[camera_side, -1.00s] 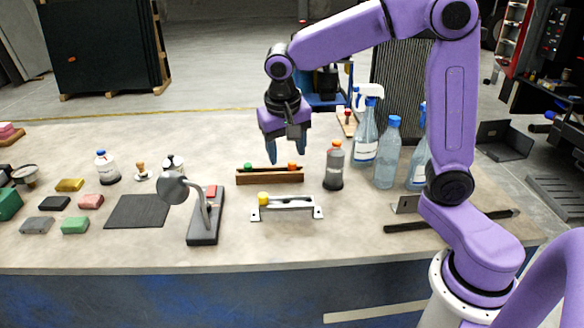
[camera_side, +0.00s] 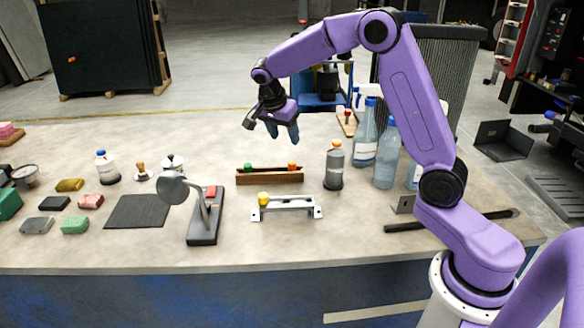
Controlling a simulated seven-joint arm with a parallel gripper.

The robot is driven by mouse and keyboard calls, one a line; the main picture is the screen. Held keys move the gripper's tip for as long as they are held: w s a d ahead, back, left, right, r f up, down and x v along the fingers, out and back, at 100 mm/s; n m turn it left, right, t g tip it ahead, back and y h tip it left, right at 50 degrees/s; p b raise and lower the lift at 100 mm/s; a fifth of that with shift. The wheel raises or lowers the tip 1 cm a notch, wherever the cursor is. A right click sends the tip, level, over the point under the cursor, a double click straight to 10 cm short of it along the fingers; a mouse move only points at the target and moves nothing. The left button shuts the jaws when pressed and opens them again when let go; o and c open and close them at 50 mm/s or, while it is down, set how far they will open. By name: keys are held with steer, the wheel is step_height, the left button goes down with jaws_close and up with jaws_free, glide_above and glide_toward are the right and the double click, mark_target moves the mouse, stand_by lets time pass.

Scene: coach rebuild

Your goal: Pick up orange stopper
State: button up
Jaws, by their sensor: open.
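The orange stopper (camera_side: 292,167) sits at the right end of a long brown wooden rack (camera_side: 270,177) on the bench. A green stopper (camera_side: 248,168) is in the same rack near its left end. A yellow stopper (camera_side: 264,199) sits on the left end of a metal bracket (camera_side: 288,208) in front of the rack. My gripper (camera_side: 283,134) is open and empty. It hangs tilted above and behind the rack, apart from the orange stopper. The lower parts of the stoppers are hidden by the rack's front.
A grey bottle with an orange cap (camera_side: 335,170) stands right of the rack. Clear bottles (camera_side: 386,160) stand further right, close to my arm. A round-headed stand (camera_side: 203,222) is at the front left. Coloured blocks (camera_side: 75,225) lie at the far left. Bench behind the rack's left is clear.

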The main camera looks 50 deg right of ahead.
glide_above(292, 162)
steer(key=a, duration=0.2)
steer(key=f, duration=0.5)
steer(key=shift+s+f, duration=0.15)
steer(key=shift+s, duration=0.05)
steer(key=shift+a+x, duration=0.2)
steer(key=shift+x, duration=1.1)
steer(key=shift+a+x, duration=0.15)
steer(key=shift+x, duration=1.15)
steer(key=shift+s+f, duration=0.1)
steer(key=shift+f, duration=0.05)
jaws_close()
